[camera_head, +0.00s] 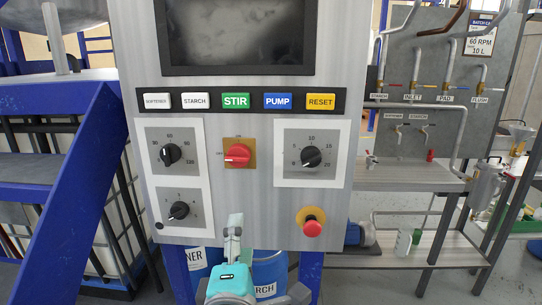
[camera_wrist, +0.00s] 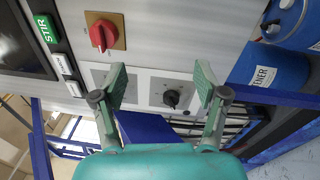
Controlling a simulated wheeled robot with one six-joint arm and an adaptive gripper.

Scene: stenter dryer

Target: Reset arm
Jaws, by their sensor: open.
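My gripper (camera_head: 232,232) is low in the head view, in front of the lower edge of the grey control panel (camera_head: 235,205). In the wrist view my gripper (camera_wrist: 163,85) shows two spread fingers with nothing between them. The panel shows rotated there, with the red rotary switch (camera_wrist: 103,36) beyond the left finger and a black knob (camera_wrist: 171,98) seen between the fingers. In the head view the red switch (camera_head: 238,155) sits mid-panel, above my gripper. I cannot tell how far the fingers are from the panel.
A row of labelled buttons, with the green STIR (camera_head: 236,101) in the middle, runs under the dark screen (camera_head: 238,35). The red emergency stop (camera_head: 312,228) juts out right of my gripper. Blue barrels (camera_head: 270,272) stand below. A blue frame (camera_head: 75,190) is at left, a pipe bench (camera_head: 410,175) at right.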

